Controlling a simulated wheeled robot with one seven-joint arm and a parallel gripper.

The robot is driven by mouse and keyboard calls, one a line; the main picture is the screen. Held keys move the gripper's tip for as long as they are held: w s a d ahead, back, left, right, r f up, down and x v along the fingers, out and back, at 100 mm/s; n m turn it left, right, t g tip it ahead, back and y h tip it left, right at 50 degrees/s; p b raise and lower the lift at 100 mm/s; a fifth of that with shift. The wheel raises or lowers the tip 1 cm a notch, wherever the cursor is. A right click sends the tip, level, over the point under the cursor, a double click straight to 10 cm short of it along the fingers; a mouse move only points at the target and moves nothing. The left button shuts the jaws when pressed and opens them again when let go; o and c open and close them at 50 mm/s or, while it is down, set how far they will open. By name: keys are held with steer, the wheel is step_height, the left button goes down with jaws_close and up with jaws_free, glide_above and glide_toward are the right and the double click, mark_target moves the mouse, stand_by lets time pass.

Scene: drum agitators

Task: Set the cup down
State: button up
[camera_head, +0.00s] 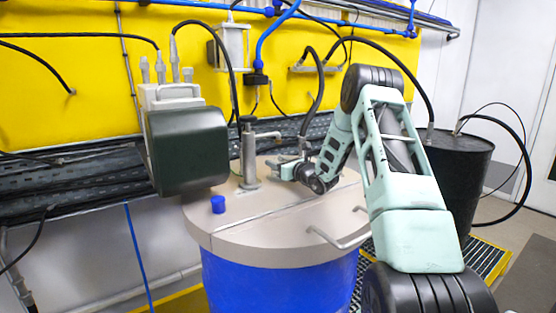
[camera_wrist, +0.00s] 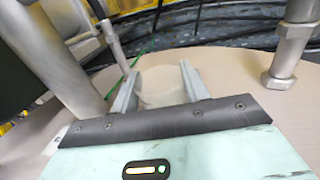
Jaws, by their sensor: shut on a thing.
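My gripper (camera_head: 283,166) is low over the beige drum lid (camera_head: 240,232), near its back edge and to the right of the metal post. In the wrist view, the two grey fingers (camera_wrist: 160,77) stand apart with a pale, round-edged thing between them, which looks like the cup (camera_wrist: 163,90). Its colour nearly matches the lid, so its outline is faint, and I cannot tell whether its base touches the lid. In the head view the cup is too small to make out.
A metal post (camera_head: 249,160) rises from the lid left of my gripper. A dark green motor box (camera_head: 187,150) hangs further left. A bent handle (camera_head: 338,238) is at the lid's front right. A black drum (camera_head: 459,175) stands at right. The front of the lid is clear.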

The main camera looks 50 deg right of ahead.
steer(key=shift+f, duration=0.1)
steer(key=shift+f, duration=0.1)
steer(key=o, duration=1)
steer(key=shift+r, duration=0.2)
steer(key=shift+s+f, duration=0.15)
steer(key=shift+s, duration=0.15)
steer(key=s+b, duration=0.1)
steer(key=s, duration=0.1)
steer(key=s+b, duration=0.1)
steer(key=s, duration=0.1)
steer(key=s+b, duration=0.1)
steer(key=s, duration=0.1)
steer(key=shift+s+a, duration=0.15)
steer(key=shift+a, duration=0.1)
steer(key=shift+s, duration=0.35)
